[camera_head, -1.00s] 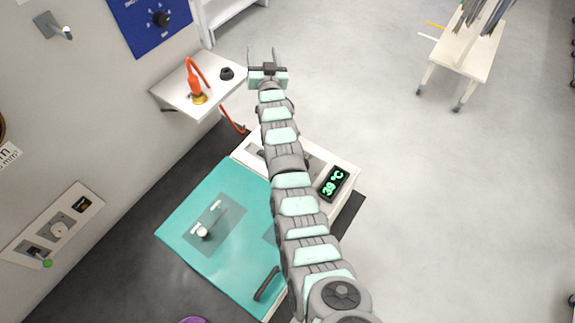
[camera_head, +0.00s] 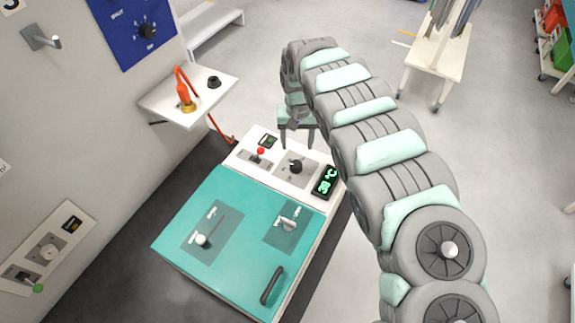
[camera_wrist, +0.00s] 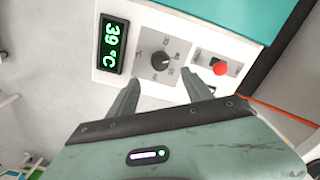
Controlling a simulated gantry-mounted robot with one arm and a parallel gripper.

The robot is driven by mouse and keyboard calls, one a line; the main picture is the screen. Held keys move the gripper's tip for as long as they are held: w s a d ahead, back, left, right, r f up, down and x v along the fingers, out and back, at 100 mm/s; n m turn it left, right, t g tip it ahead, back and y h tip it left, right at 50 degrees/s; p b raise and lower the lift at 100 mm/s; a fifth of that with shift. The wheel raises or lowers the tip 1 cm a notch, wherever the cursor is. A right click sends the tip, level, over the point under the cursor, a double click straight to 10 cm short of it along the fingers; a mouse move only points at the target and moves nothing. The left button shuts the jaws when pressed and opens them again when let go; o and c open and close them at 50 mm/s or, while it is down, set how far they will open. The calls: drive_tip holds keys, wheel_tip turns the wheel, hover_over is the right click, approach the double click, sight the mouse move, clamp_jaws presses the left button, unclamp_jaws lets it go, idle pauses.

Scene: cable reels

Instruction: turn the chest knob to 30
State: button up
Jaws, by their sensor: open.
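The chest (camera_head: 185,255) has a teal lid and a white control panel along its far edge. The dark knob (camera_head: 295,167) sits on a grey dial plate in the middle of that panel; in the wrist view the knob (camera_wrist: 160,61) is near the top centre, with a numbered scale around it. A display (camera_head: 325,182) beside it reads 39 °C in green, and shows in the wrist view (camera_wrist: 112,45) too. My gripper (camera_head: 297,145) is open and empty at the panel's far side. In the wrist view its fingertips (camera_wrist: 164,82) point toward the knob, apart from it.
A wall shelf (camera_head: 205,100) holds an orange-red lamp-like object (camera_head: 185,95) with a red cable running down. A white cart (camera_head: 437,60) stands at the back.

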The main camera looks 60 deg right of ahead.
sight(296, 164)
wheel_tip(296, 164, down, 9)
drive_tip(key=shift+w+r+p, duration=0.1)
drive_tip(key=shift+p, duration=0.45)
drive_tip(key=shift+f, duration=0.95)
drive_tip(key=shift+c, duration=0.6)
clamp_jaws()
